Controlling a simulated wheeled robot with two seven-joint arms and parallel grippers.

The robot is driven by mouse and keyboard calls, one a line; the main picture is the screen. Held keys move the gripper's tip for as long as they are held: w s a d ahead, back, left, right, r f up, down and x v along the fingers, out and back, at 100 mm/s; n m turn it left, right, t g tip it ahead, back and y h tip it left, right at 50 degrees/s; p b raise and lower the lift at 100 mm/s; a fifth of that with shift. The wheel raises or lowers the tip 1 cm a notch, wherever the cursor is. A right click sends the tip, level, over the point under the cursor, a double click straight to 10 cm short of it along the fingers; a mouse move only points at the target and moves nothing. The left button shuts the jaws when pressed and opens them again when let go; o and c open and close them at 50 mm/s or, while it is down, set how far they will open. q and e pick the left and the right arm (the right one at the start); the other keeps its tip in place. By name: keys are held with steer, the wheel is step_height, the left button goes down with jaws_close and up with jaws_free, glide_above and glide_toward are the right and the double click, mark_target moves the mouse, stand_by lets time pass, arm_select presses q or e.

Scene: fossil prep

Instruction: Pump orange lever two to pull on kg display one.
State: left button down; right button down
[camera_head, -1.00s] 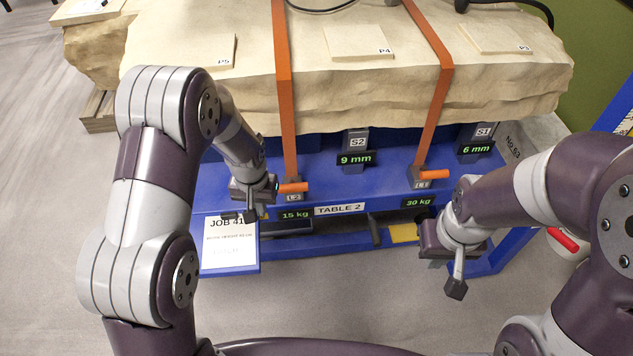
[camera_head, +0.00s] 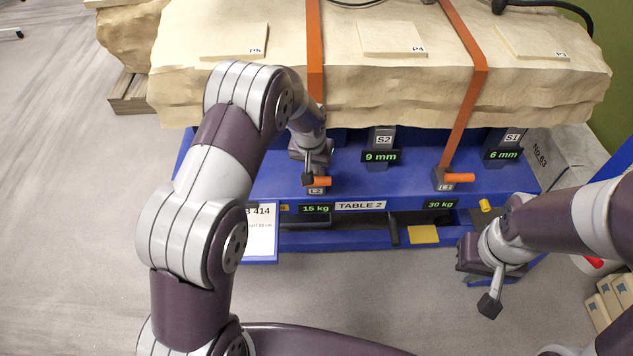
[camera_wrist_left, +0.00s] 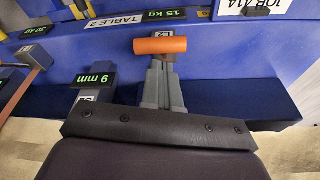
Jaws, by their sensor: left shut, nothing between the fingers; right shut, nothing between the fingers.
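The left orange lever (camera_head: 321,181) sits on the blue table front above the green 15 kg display (camera_head: 315,209); its strap runs up over the stone. It also shows in the left wrist view (camera_wrist_left: 160,46). The right orange lever (camera_head: 459,178) stands by the 30 kg display (camera_head: 440,204). My left gripper (camera_head: 312,160) is shut and empty, close behind the left lever. In the left wrist view its grey fingers (camera_wrist_left: 161,68) reach just under the lever; contact cannot be told. My right gripper (camera_head: 474,262) is shut and empty, low at the right, apart from both levers.
A large pale stone block (camera_head: 390,90) under two orange straps lies behind the levers. Supports with 9 mm (camera_head: 381,157) and 6 mm (camera_head: 503,155) displays stand under it. A job sheet (camera_head: 262,230) hangs at the front left. Boxes (camera_head: 612,297) stand at the lower right.

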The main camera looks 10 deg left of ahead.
mark_target(316, 180)
arm_select(q)
steer(key=b+x, duration=0.4)
steer(key=x, duration=0.1)
steer(key=shift+f+b, duration=0.3)
steer(key=shift+f, duration=0.1)
steer(key=shift+w+f, duration=0.1)
steer(key=shift+f, duration=0.05)
